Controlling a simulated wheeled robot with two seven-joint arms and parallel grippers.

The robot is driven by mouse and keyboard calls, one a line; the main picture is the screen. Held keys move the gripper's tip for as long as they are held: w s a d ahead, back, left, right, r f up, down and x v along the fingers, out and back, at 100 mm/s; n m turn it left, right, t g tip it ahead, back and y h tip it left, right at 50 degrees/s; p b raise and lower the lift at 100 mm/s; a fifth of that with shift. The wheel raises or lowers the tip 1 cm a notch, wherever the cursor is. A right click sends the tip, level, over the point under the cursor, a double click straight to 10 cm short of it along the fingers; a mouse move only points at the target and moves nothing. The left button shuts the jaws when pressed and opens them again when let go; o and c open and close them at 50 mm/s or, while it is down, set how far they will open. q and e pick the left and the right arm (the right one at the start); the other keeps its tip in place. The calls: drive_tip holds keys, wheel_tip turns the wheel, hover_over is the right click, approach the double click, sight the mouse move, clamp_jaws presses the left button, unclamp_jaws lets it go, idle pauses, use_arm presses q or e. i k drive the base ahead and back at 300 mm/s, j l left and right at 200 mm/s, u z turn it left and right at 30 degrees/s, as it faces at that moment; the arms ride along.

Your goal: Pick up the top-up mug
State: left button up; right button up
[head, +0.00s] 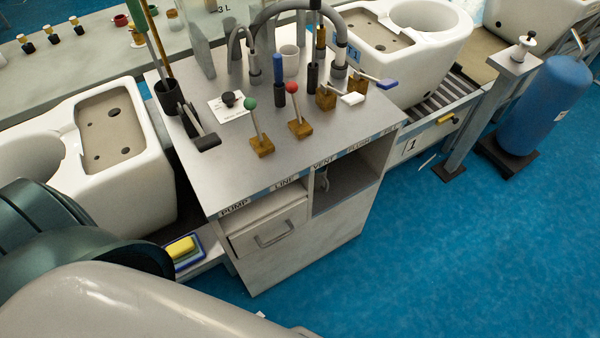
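A pale cylindrical cup (289,60), which looks like the mug, stands upright toward the back of the grey cabinet top (225,173). It sits behind the levers and between the curved grey pipes. No handle can be made out on it, and I see no label. Neither of my grippers is in view. Large smooth parts at the lower left, likely my own, cover that corner of the picture.
Levers with a green knob (250,103) and a red knob (292,87) stand in front of the cup. A dark holder with rods (168,95) is at the left. White toilets (120,150) flank the cabinet.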

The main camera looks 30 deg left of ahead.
sight(321, 174)
drive_tip(key=l+u, duration=0.3)
drive_tip(key=u, duration=0.15)
drive_tip(key=k+l+u, duration=0.1)
drive_tip(key=l+u, duration=0.15)
drive_tip(key=u, duration=0.25)
